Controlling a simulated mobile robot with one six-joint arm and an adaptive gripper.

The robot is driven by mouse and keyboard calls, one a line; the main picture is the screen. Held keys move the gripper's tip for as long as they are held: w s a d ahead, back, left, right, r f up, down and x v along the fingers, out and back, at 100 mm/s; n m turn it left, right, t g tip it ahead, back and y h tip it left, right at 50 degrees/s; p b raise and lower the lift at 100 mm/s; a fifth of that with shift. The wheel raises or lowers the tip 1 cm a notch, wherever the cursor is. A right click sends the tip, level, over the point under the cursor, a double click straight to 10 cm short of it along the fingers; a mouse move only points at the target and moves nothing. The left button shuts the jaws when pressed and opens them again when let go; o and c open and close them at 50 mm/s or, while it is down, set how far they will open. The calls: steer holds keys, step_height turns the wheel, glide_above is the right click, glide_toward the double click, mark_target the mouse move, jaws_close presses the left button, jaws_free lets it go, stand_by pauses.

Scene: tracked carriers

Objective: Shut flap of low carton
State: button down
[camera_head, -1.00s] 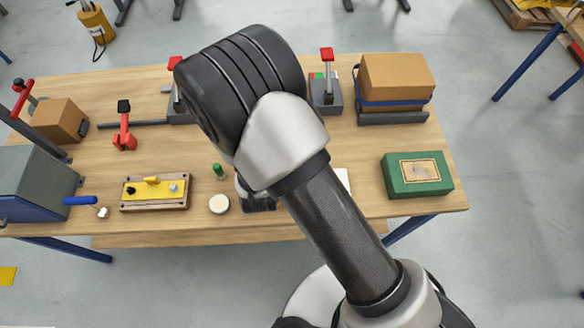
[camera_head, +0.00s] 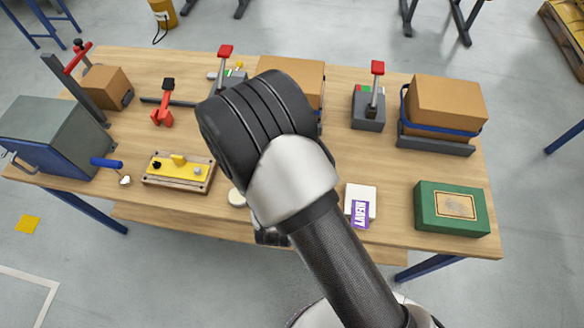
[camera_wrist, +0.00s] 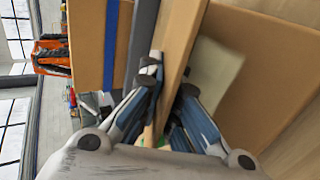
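In the head view a brown carton (camera_head: 292,70) stands at the back middle of the bench, mostly hidden behind my arm. I cannot tell there whether its flap is open. In the wrist view, turned on its side, my gripper (camera_wrist: 167,88) has its fingertips on either side of a narrow brown cardboard strip (camera_wrist: 178,45), perhaps the flap. The fingertips are close to the strip; whether they press on it is unclear. A broad brown cardboard face (camera_wrist: 260,60) fills the right of that view.
A blue-strapped carton (camera_head: 447,104) sits on a grey base at the right; its strap also shows in the wrist view. A red-handled lever unit (camera_head: 368,110) stands between the cartons. A green box (camera_head: 450,208) and a white box with purple label (camera_head: 360,203) are in front.

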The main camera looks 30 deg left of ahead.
steer(key=c, duration=2.3)
jaws_free()
steer(key=o, duration=0.5)
steer(key=shift+c, duration=0.2)
steer(key=shift+v, duration=3.95)
steer(key=shift+r, duration=0.1)
